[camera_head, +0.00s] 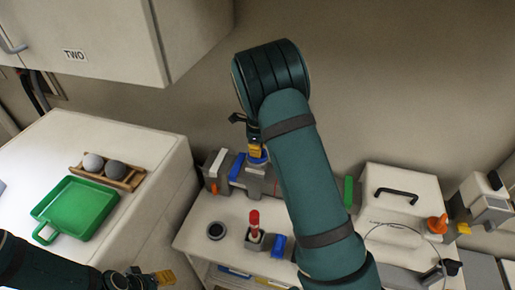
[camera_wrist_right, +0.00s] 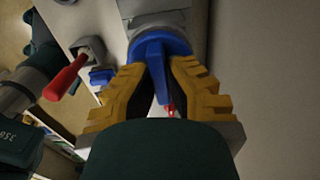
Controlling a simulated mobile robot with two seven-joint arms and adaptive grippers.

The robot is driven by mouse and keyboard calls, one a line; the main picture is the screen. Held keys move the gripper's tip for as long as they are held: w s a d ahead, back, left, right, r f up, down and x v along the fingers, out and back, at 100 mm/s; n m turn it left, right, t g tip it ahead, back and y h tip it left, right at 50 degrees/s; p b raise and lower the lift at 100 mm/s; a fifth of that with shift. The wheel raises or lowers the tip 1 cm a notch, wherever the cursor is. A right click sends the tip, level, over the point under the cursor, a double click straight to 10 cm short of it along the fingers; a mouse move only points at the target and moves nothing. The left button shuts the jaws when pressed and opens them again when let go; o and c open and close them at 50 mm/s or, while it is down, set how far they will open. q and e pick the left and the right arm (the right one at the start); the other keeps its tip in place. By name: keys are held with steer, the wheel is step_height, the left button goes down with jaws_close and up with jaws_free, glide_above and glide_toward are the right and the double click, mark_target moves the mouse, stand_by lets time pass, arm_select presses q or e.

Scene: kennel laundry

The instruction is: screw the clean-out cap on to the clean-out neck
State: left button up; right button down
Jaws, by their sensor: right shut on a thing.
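The blue clean-out cap (camera_wrist_right: 158,46) has a raised grip bar. My right gripper (camera_wrist_right: 160,88) is shut on that bar with its yellow fingers on both sides. The cap's round rim lies against the grey clean-out neck (camera_wrist_right: 158,22) in the right wrist view; I cannot tell how far the threads engage. In the head view my right gripper (camera_head: 257,151) is above the cap (camera_head: 258,161) and the grey neck block (camera_head: 258,184), partly hidden by my arm. My left gripper (camera_head: 150,279) is at the lower left, over the floor gap; its jaw opening is unclear.
On the low bench stand a red-handled tool in a grey holder (camera_head: 254,238), a blue block (camera_head: 278,246) and a dark round ring (camera_head: 216,231). A green tray (camera_head: 76,208) and a wooden rack with balls (camera_head: 108,172) are on the left machine. A white box (camera_head: 392,185) stands right.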

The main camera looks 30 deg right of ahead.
steer(key=shift+f, duration=0.35)
steer(key=c, duration=1.1)
jaws_free()
steer(key=shift+o, duration=0.2)
steer(key=shift+r, duration=0.15)
step_height(320, 180, up, 12)
